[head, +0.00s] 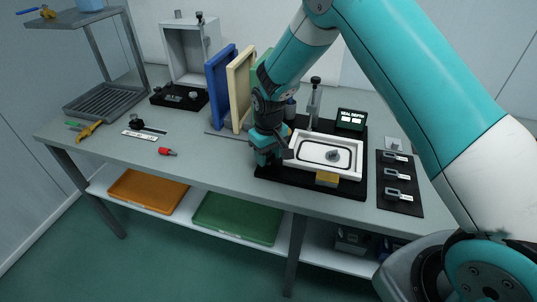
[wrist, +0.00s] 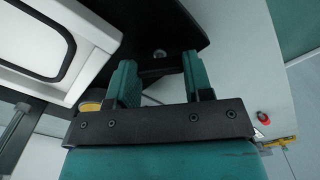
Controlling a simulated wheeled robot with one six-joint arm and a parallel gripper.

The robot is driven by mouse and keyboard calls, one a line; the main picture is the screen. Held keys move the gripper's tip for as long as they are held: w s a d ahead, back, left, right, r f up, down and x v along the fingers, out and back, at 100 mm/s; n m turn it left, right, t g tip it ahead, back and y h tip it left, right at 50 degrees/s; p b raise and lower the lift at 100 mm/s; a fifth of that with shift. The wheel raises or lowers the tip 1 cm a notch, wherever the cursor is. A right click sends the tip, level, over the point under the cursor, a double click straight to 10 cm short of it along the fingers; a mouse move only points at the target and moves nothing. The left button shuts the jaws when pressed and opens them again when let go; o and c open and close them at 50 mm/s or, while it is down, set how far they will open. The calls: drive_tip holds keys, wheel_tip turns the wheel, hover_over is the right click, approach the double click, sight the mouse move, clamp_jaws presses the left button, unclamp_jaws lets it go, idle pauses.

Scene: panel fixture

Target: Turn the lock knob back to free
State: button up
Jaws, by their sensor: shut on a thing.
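The panel fixture has a black base (head: 340,189) and a white frame (head: 300,140) with a dark oval seal line. It also shows at the left of the wrist view (wrist: 95,32). My gripper (head: 266,158) points down at the left end of the base. In the wrist view its two green fingers (wrist: 160,75) stand on either side of a dark bar-like part, which I take to be the lock knob (wrist: 159,71). The fingers are closed on it. A small round grey fitting (wrist: 160,54) shows just beyond. In the head view the knob is hidden by my gripper.
A small display (head: 351,119) reading "SEAL DEPTH" and an upright clamp post (head: 314,103) stand behind the frame. A yellow block (head: 327,179) sits at its front. Blue (head: 221,75) and cream (head: 240,88) panels stand left. A black plate (head: 399,207) with clips lies right.

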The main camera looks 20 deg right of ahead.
sight(269, 157)
drive_tip(key=n, duration=0.7)
idle(0.6)
drive_tip(key=o, duration=0.6)
drive_tip(key=shift+o, duration=0.2)
wheel_tip(269, 157, up, 18)
drive_tip(key=b, duration=0.1)
drive_tip(key=shift+f+b, duration=0.2)
drive_tip(key=shift+b, duration=0.1)
